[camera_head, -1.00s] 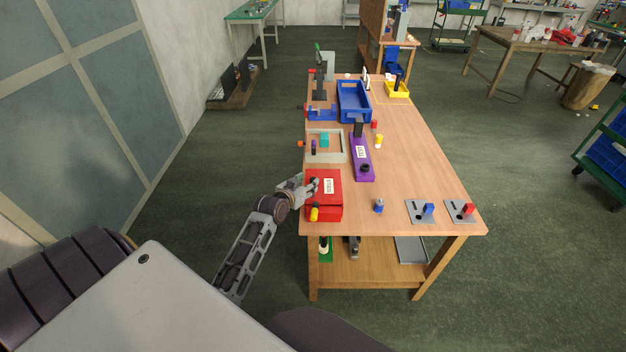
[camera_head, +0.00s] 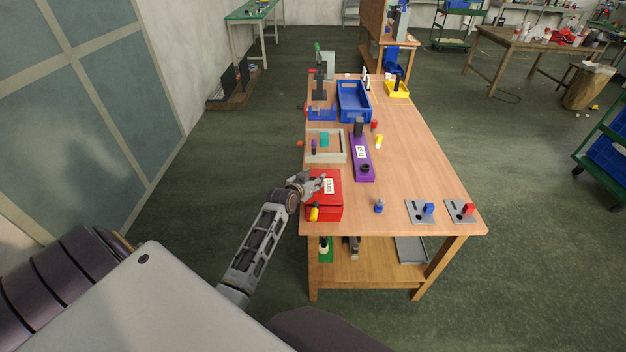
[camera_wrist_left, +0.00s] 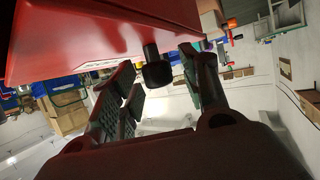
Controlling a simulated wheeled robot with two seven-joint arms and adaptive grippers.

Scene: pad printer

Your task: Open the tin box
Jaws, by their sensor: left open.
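The red tin box (camera_head: 324,210) sits at the near left corner of the wooden table, with a white label (camera_head: 329,186) on its top and a yellow part (camera_head: 314,214) at its near side. My left gripper (camera_head: 316,182) is at the box's left upper side in the head view. In the left wrist view the open fingers (camera_wrist_left: 155,95) point toward the red box (camera_wrist_left: 100,35). A dark round knob (camera_wrist_left: 156,70) on the box lies between or just beyond the fingertips; contact cannot be told. My right gripper is not in view.
A purple fixture (camera_head: 363,170) and a grey tray frame (camera_head: 343,158) stand behind the box. A small blue part (camera_head: 379,206) and two grey plates (camera_head: 420,212) lie to the right. The table's middle right is clear.

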